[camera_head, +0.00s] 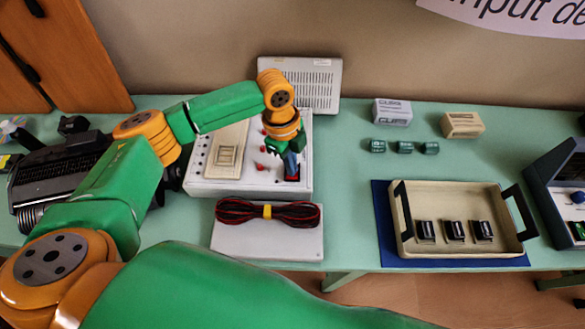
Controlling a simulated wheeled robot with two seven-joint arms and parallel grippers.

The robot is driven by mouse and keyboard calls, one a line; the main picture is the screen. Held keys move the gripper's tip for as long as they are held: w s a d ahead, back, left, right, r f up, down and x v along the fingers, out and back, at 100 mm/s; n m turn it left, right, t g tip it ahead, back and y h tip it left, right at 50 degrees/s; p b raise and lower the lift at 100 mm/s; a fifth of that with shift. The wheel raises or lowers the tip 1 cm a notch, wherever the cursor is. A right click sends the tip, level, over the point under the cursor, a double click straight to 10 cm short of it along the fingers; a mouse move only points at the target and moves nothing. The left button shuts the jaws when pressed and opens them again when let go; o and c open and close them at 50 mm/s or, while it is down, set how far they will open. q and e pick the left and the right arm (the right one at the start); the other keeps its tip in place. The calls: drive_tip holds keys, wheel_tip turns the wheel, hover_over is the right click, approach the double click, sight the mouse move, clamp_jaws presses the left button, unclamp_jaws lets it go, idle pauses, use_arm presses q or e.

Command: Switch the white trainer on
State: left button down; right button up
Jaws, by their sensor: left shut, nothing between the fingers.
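The white trainer (232,187) stands on the green table with its lid (325,82) raised at the back. Its panel has a beige block (226,155), small red parts (261,154) and a dark-framed red switch (292,179) near the front right corner. My left gripper (291,170) points down, shut and empty, right at the red switch. It hides part of the switch, so I cannot tell contact or the switch's position. My right gripper is out of view.
A pale case with a red-black cable bundle (268,212) lies in front of the trainer. A beige tray (455,195) with several black parts is at right. Small boxes (392,112) and green parts (404,147) sit behind. A black keyboard-like device (55,175) is left.

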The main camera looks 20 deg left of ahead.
use_arm(q)
drive_tip(key=shift+f+b, duration=0.45)
drive_tip(key=shift+f, duration=0.45)
wheel_tip(320, 180, up, 7)
drive_tip(key=p, duration=0.8)
idle(0.4)
